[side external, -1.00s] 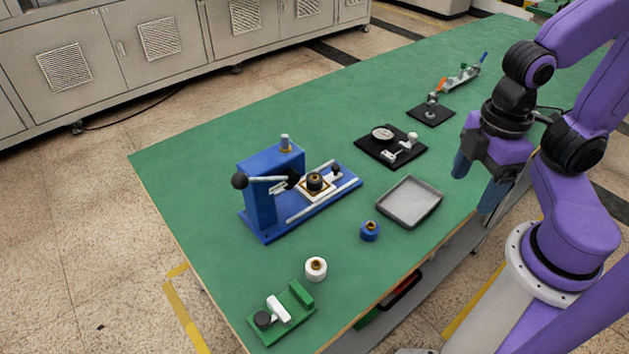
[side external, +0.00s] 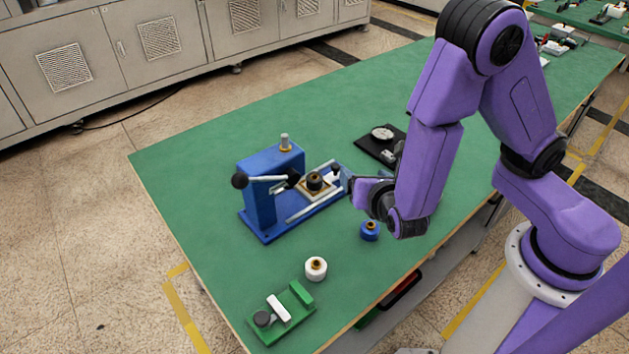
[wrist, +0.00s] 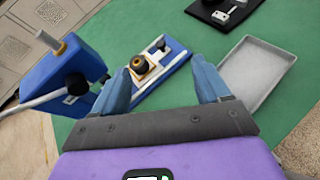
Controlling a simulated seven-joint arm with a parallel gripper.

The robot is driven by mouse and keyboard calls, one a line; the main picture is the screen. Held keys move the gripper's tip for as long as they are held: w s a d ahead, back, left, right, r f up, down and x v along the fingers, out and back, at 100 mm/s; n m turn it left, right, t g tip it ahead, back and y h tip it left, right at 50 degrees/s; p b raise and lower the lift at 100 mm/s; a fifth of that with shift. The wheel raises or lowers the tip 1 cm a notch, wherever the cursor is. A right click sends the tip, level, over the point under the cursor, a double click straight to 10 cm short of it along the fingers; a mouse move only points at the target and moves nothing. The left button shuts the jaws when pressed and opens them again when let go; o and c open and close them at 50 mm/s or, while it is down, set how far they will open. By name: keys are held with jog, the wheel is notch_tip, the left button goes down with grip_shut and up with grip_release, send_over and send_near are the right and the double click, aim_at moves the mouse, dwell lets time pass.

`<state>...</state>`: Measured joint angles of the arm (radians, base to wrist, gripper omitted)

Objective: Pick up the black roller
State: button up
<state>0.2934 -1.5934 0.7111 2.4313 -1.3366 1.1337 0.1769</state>
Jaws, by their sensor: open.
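The black roller (side external: 315,183), a short dark cylinder with a brass-coloured centre, sits in a pale square holder on the blue press's base (side external: 270,237). In the wrist view the roller (wrist: 139,64) shows between my finger lines, beyond the fingertips and nearer the left finger. My gripper (wrist: 162,72) is open with nothing between its blue fingers. In the side view my gripper (side external: 348,183) is just right of the holder, partly hidden by my wrist. I cannot tell its exact height above the base.
The press column (side external: 258,195) and its black-knobbed lever (side external: 240,181) stand left of the roller. A blue roller (side external: 370,231) and a white roller (side external: 316,268) stand nearer the front. A grey tray (wrist: 257,72) lies right; a green fixture (side external: 284,314) stands front left.

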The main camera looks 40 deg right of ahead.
jog(key=w+a+f+n+t+y, duration=0.1)
jog(key=a+f+n+t+y, duration=0.1)
jog(key=a+f+n, duration=0.2)
send_near(313, 174)
jog(key=w, duration=0.2)
jog(key=w+d, duration=0.1)
jog(key=shift+w+f+n+y, duration=0.25)
jog(key=shift+w+n+y, duration=0.05)
jog(key=shift+n+y, duration=0.1)
jog(key=shift+d+f+x, duration=0.1)
jog(key=shift+f+x, duration=0.05)
jog(key=shift+x, duration=1.2)
jog(key=shift+d+f+x, duration=0.1)
jog(key=shift+x, duration=1.25)
jog(key=shift+s, duration=0.15)
jog(key=c, duration=1.1)
jog(key=shift+r, duration=0.1)
jog(key=shift+c, duration=0.3)
